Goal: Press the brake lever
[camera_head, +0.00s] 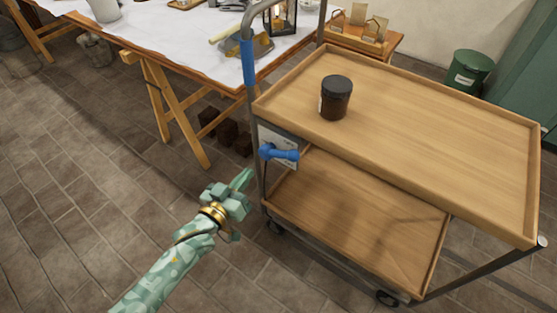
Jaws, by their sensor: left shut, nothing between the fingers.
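The brake lever (279,153) is a short blue handle on a pale plate at the near left corner post of a wooden two-shelf cart (440,197). It points to the right, below the top tray. My left gripper (243,178), pale green with a gold ring at the wrist, is shut and empty. In the picture it is just below and left of the lever, with a visible gap between them. My right gripper is not in view.
A dark lidded jar (335,97) stands on the cart's top tray. A blue-gripped push handle (248,62) rises at the cart's left. A covered trestle table (185,42) stands behind. A green bin (468,72) is at the back right.

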